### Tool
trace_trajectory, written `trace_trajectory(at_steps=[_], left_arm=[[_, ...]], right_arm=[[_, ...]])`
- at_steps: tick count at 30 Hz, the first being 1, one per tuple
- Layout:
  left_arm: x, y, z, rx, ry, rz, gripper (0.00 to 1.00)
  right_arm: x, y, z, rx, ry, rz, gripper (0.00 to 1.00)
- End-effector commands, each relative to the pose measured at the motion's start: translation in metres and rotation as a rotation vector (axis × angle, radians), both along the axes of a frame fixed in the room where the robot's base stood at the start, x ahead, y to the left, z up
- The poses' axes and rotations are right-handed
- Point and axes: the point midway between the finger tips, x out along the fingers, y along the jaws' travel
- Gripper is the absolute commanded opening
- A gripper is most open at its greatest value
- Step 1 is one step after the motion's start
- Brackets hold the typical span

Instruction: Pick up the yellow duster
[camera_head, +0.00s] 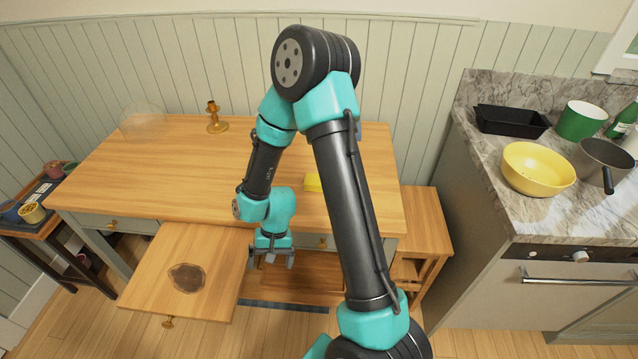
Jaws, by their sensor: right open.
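My left gripper is not in view.
A brass candlestick (216,118) and a clear glass item (142,121) stand at the back. A counter with a yellow bowl (537,168) is at right. The table's middle is clear.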

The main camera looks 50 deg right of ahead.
Motion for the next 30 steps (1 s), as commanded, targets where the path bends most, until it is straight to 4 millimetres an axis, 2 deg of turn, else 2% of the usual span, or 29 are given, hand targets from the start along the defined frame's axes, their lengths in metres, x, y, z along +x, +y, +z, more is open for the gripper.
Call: trace_trajectory(at_steps=[7, 11, 17, 21, 23, 27, 30], left_arm=[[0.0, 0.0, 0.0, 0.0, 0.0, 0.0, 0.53], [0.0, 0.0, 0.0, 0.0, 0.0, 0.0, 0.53], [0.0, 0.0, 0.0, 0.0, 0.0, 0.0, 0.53], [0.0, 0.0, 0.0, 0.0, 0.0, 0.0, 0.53], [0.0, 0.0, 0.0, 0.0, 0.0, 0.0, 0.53], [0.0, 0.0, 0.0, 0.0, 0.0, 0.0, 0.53], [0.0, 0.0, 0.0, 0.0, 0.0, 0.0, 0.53]], right_arm=[[0.024, -0.025, 0.049, -0.001, -0.032, 0.039, 0.99], [0.048, -0.052, 0.076, -0.034, -0.128, 0.198, 0.99], [0.087, -0.104, 0.123, -0.13, -0.288, 0.516, 0.99], [0.106, -0.158, 0.169, -0.233, -0.372, 0.777, 0.99], [0.103, -0.184, 0.182, -0.255, -0.381, 0.864, 0.99], [0.082, -0.239, 0.203, -0.278, -0.384, 1.033, 0.99], [0.067, -0.27, 0.216, -0.284, -0.378, 1.132, 0.99]])
